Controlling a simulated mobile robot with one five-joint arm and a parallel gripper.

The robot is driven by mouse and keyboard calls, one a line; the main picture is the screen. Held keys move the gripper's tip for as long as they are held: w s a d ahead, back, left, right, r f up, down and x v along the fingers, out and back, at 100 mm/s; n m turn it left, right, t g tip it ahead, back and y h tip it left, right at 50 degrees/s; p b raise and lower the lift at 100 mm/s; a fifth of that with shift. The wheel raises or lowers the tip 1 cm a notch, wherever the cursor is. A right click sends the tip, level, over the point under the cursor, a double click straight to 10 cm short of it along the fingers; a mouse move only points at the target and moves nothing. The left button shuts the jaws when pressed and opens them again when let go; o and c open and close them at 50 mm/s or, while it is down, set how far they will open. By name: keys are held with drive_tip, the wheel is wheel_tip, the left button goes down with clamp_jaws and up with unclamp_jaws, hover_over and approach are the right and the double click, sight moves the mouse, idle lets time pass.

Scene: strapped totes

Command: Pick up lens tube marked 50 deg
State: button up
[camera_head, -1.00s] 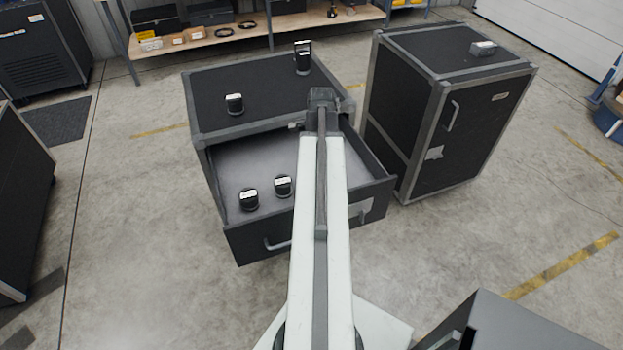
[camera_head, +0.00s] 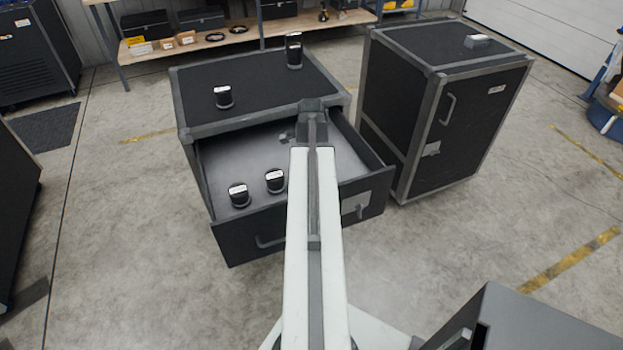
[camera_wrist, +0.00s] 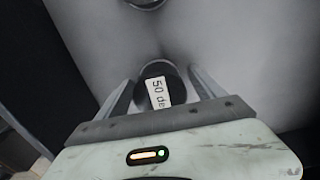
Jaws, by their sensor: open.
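The lens tube marked "50 de" (camera_wrist: 158,92), with the rest of its label cut off, is a dark round tube with a white label. In the wrist view it shows between the fingers of my open gripper (camera_wrist: 161,78), with nothing gripped. Whether the fingers are level with it or above it, I cannot tell. In the head view two dark tubes stand in the open drawer, a left one (camera_head: 238,195) and a right one (camera_head: 275,181). Their labels are unreadable there, and my arm hides part of the drawer and most of my gripper.
The open drawer (camera_head: 230,236) has raised walls around a grey floor. Two more dark tubes, a short one (camera_head: 223,97) and a taller one (camera_head: 294,50), stand on the cabinet top (camera_head: 255,85). A second black cabinet (camera_head: 400,110) stands close on the right.

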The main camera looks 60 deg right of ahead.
drive_tip(key=shift+r, duration=0.1)
clamp_jaws()
wheel_tip(320, 180, up, 10)
drive_tip(key=p, duration=1)
drive_tip(key=shift+r, duration=0.1)
